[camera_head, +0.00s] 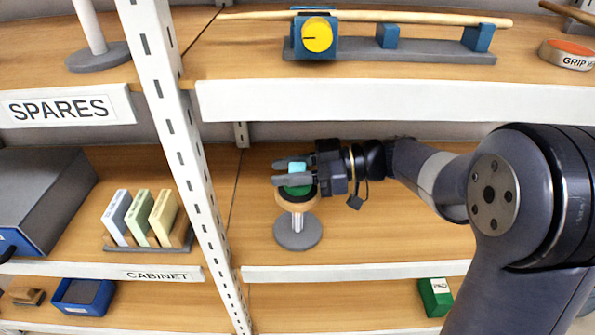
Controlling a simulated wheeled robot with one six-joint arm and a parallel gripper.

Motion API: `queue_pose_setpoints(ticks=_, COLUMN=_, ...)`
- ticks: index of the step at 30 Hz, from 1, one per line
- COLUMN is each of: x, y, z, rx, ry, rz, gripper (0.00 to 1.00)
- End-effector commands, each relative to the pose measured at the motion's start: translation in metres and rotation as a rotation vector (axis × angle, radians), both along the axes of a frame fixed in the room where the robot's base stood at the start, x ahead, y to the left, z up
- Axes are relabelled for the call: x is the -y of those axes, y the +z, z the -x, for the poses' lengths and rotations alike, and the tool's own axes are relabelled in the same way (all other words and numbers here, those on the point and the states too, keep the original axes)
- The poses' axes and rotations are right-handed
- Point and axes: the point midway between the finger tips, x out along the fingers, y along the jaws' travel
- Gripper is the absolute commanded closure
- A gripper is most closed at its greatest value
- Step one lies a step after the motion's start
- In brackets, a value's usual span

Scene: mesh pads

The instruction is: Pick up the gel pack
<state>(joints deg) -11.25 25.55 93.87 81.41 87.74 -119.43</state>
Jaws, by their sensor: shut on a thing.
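My gripper (284,172) reaches in from the right over the middle shelf, its fingers pointing left. It is shut on a small light-blue piece (297,167), which looks like the gel pack. The fingers cover part of it. Just below is a round stand (298,234) with a grey base, a short post and a wooden ring top. A green surface (299,190) shows in the top of the stand, under the lower finger. I cannot tell whether the light-blue piece touches the green surface.
A slotted white upright (178,130) stands left of the stand. The upper shelf edge (400,103) runs above my arm. Upright pads in a rack (146,247) stand at left, beside a grey bin (40,190). A green box (435,297) is on the lower shelf. The middle shelf right of the stand is clear.

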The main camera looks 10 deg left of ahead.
Motion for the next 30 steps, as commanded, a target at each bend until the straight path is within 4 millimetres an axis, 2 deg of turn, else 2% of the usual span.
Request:
queue_pose_setpoints(ticks=3, x=0.000, y=0.000, z=0.000, rx=0.000, ry=0.000, rz=0.000, gripper=0.91)
queue_pose_setpoints(ticks=13, x=0.000, y=0.004, z=0.000, rx=0.001, ry=0.000, rz=0.000, gripper=0.92)
queue_pose_setpoints(ticks=17, x=0.000, y=0.015, z=0.000, rx=0.003, ry=0.000, rz=-0.001, gripper=0.92)
queue_pose_setpoints(ticks=22, x=0.001, y=0.039, z=0.000, rx=0.004, ry=0.000, rz=-0.001, gripper=0.92)
queue_pose_setpoints(ticks=24, x=0.017, y=0.032, z=-0.005, rx=0.002, ry=-0.005, rz=0.000, gripper=0.92)
queue_pose_setpoints(ticks=30, x=0.067, y=0.032, z=-0.018, rx=0.002, ry=-0.009, rz=-0.001, gripper=0.92)
